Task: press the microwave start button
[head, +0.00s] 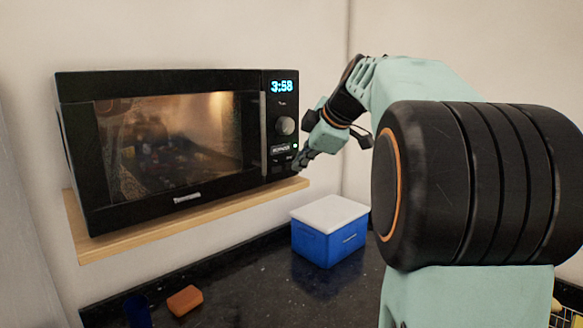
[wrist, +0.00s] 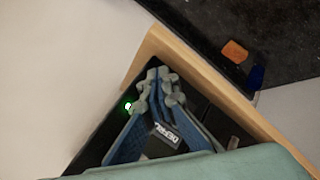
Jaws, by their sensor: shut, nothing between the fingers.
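The black microwave (head: 170,193) sits on a wooden shelf, its door shut. Its window glows warm and its display (head: 282,86) reads 3:58. A round knob (head: 285,125) and a labelled button (head: 281,149) are on the right panel, with a small lit dot beside the label. My gripper (head: 298,166) is shut and empty, its fingertips at the panel's lower right part. In the wrist view the closed fingertips (wrist: 158,75) cover the lower panel, with a green-glowing light (wrist: 128,105) beside them. Whether they touch the panel I cannot tell. The start button cannot be clearly made out.
The wooden shelf (head: 150,236) juts out under the microwave. A blue box with a white lid (head: 328,246) stands on the dark counter below. An orange block (head: 185,301) and a dark blue cup (head: 138,311) are at the front left. Walls close in the corner behind.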

